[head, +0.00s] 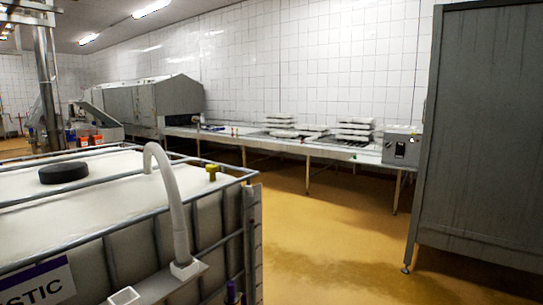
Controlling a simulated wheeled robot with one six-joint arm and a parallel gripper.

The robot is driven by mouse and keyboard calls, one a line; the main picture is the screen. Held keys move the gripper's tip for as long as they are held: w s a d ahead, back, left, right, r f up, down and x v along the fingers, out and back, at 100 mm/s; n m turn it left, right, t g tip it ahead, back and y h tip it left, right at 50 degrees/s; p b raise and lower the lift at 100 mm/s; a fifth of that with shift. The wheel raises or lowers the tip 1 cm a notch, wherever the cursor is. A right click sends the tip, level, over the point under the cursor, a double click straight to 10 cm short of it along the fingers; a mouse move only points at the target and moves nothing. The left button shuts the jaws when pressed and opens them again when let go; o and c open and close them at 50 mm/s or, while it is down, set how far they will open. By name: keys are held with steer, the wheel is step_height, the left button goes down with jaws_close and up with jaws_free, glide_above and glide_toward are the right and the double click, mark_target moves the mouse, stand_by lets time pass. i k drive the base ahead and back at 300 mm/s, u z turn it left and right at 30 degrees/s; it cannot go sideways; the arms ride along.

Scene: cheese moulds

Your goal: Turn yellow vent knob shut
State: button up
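A small yellow knob (212,172) stands on the top of a white tank (110,190) near its far right corner. The tank sits in a grey metal cage frame. The knob has a wider top on a short stem; whether it is open or shut cannot be told at this size. A thick grey curved pipe (172,195) rises just left of the knob and bends over onto the tank top. A black round cap (64,172) sits further left on the tank. My gripper is not in view.
A long bench (290,143) with stacked white moulds (355,128) runs along the tiled wall. A tall grey cabinet (480,140) stands right. The yellow floor (320,235) between is clear.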

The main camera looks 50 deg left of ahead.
mark_target(212, 169)
steer(key=u, duration=0.2)
steer(key=i, duration=1.15)
steer(key=u, duration=1.3)
steer(key=i, duration=0.8)
steer(key=u, duration=0.9)
